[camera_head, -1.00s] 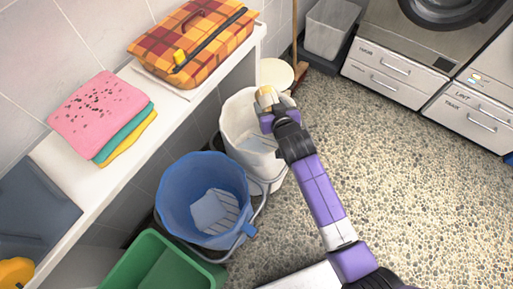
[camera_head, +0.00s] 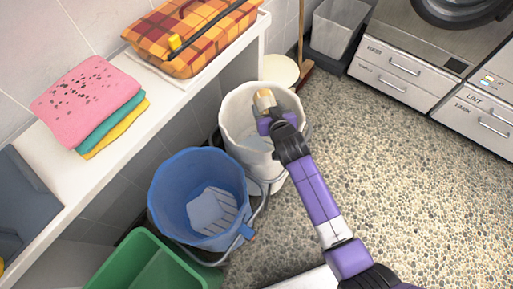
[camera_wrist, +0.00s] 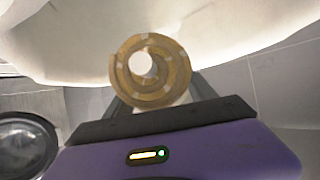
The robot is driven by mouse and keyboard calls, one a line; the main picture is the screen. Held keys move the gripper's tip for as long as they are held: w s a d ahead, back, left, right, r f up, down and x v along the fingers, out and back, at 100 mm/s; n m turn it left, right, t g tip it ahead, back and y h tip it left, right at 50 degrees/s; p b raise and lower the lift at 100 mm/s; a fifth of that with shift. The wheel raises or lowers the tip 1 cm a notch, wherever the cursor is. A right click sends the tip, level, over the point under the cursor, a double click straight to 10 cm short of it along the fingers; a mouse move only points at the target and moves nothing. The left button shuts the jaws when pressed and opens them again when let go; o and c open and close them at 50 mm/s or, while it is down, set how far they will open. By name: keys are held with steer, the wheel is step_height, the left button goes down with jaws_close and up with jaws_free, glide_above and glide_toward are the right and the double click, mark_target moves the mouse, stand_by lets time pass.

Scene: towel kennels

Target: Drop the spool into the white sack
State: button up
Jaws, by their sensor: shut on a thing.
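The spool (camera_head: 265,97) is a small tan and brown roll, held at the tip of my gripper (camera_head: 268,108). In the wrist view the spool (camera_wrist: 172,82) shows its round end with a pale centre, between the dark fingers of my gripper (camera_wrist: 150,105). My gripper is shut on it. The white sack (camera_head: 236,112) is an open-topped white container on the floor. In the head view the spool and gripper appear over its opening; the exact height above the rim is hard to tell. The sack's pale wall (camera_wrist: 60,45) fills the upper wrist view.
A blue bucket (camera_head: 165,215) with a grey piece inside stands in front of the sack, and a green bin (camera_head: 125,265) is nearer still. A white shelf (camera_head: 110,150) with folded towels (camera_head: 85,105) and a plaid bag (camera_head: 190,40) runs along the left. Open pebbled floor (camera_head: 400,180) lies right.

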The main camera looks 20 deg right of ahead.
steer(key=shift+f, duration=0.6)
steer(key=o, duration=1.6)
steer(key=shift+c, duration=0.2)
steer(key=p+v, duration=0.1)
steer(key=v, duration=0.7)
steer(key=shift+w, duration=0.1)
